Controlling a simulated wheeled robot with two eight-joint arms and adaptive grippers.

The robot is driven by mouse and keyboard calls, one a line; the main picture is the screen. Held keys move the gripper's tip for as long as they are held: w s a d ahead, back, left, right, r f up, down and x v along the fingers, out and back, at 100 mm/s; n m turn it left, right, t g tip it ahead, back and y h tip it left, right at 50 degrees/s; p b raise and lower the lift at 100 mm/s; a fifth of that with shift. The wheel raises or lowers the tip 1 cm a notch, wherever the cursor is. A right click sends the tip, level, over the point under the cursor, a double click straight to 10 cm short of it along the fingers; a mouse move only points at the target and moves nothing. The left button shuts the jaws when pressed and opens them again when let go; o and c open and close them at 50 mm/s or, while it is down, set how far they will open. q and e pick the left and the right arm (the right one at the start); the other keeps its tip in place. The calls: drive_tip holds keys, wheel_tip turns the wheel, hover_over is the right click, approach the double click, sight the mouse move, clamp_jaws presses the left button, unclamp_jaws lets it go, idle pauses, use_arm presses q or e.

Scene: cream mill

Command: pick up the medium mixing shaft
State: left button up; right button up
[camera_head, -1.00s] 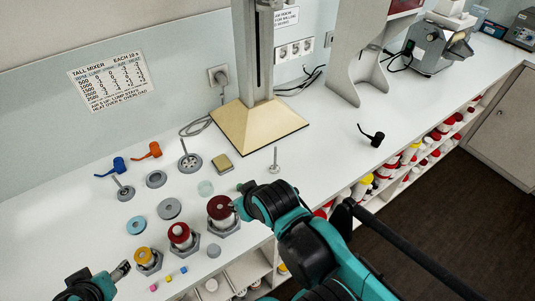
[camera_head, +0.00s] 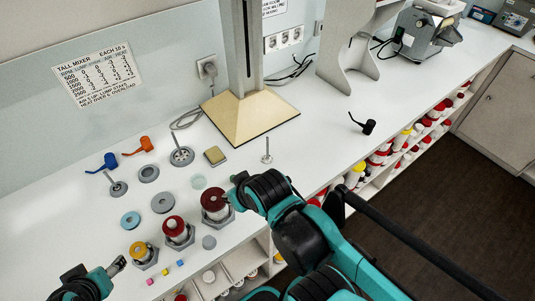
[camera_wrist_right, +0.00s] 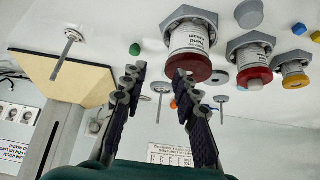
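Three upright shafts with disc feet stand on the white bench in the head view: one with a small foot (camera_head: 267,152), one with a wide holed disc (camera_head: 181,154), and one with a mid-sized disc (camera_head: 118,188), which looks like the medium one. In the right wrist view a near shaft (camera_wrist_right: 66,55) is at left, and two farther shafts (camera_wrist_right: 160,88) (camera_wrist_right: 221,103) show beyond the fingers. My right gripper (camera_wrist_right: 155,75) is open and empty, above the bench beside the largest red-lidded jar (camera_head: 214,202). My left gripper (camera_head: 118,266) is at the lower left, its opening unclear.
Two smaller jars, red-lidded (camera_head: 175,226) and yellow-lidded (camera_head: 140,250), stand in hexagonal holders. Grey and blue discs lie around them. Blue (camera_head: 106,162) and orange (camera_head: 138,146) tools lie behind. A stand with a tan base (camera_head: 248,118) rises at the back.

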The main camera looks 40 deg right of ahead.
drive_tip(key=shift+o, duration=0.2)
drive_tip(key=w+d+r+m+g+p, duration=0.2)
drive_tip(key=w+d+m+g+p, duration=0.1)
drive_tip(key=w+d+m, duration=0.4)
drive_tip(key=w+d+r+m+g+p, duration=0.2)
drive_tip(key=w+d+m+p, duration=0.2)
drive_tip(key=d+m, duration=0.3)
drive_tip(key=d+f+m, duration=0.1)
drive_tip(key=d+m, duration=0.1)
drive_tip(key=w+d+f+m+g+p, duration=0.1)
drive_tip(key=d+m, duration=0.1)
drive_tip(key=m, duration=0.1)
drive_tip(key=w+d+f+m+g, duration=0.1)
drive_tip(key=f+m, duration=0.1)
drive_tip(key=m, duration=0.1)
drive_tip(key=shift+w+d+p, duration=0.1)
drive_tip(key=shift+d+p, duration=0.25)
drive_tip(key=shift+d, duration=0.05)
drive_tip(key=shift+f, duration=0.4)
drive_tip(key=b, duration=0.2)
hover_over(267, 159)
drive_tip(key=f, duration=0.7)
drive_tip(key=shift+w+d, duration=0.15)
drive_tip(key=shift+d, duration=0.05)
clamp_jaws()
